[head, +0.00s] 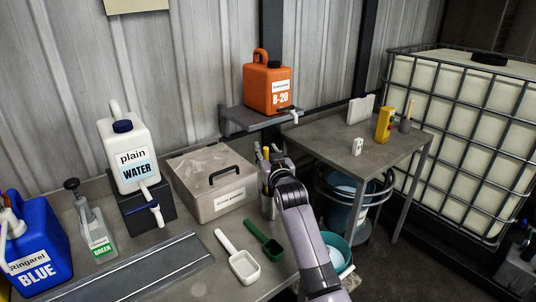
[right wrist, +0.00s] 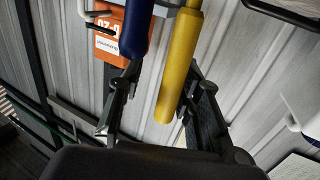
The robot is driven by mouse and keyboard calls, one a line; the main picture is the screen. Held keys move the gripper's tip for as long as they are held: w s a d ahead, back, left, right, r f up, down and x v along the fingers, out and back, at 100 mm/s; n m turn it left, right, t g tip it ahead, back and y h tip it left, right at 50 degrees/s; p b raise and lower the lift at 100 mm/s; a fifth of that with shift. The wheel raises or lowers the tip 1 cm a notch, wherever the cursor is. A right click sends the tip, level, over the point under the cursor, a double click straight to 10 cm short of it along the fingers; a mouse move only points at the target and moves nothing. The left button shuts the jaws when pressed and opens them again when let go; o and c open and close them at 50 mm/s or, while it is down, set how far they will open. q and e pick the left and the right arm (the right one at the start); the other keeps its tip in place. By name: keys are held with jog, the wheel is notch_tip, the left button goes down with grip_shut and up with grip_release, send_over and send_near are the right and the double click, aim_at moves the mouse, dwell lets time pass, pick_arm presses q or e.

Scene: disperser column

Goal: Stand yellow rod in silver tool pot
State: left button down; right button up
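The silver tool pot (head: 268,208) stands on the bench beside the grey lidded box, partly hidden by my right arm. The yellow rod (right wrist: 178,72) shows large in the right wrist view, its free end between the fingers of my right gripper (right wrist: 158,88). The fingers are spread; the right-hand finger is close to the rod, and a gap shows on the other side. In the head view my right gripper (head: 272,165) is over the pot, hiding much of the rods. My left gripper is out of view.
The grey box (head: 212,185) stands left of the pot. A white scoop (head: 243,265) and a green scoop (head: 265,243) lie in front. An orange B-20 canister (head: 267,88) sits on a shelf behind. A side table (head: 340,135) is at right.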

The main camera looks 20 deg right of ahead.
jog(key=shift+s+r, duration=0.1)
jog(key=s+b, duration=0.2)
jog(key=s, duration=0.9)
jog(key=shift+s+a, duration=0.25)
jog(key=shift+s, duration=0.15)
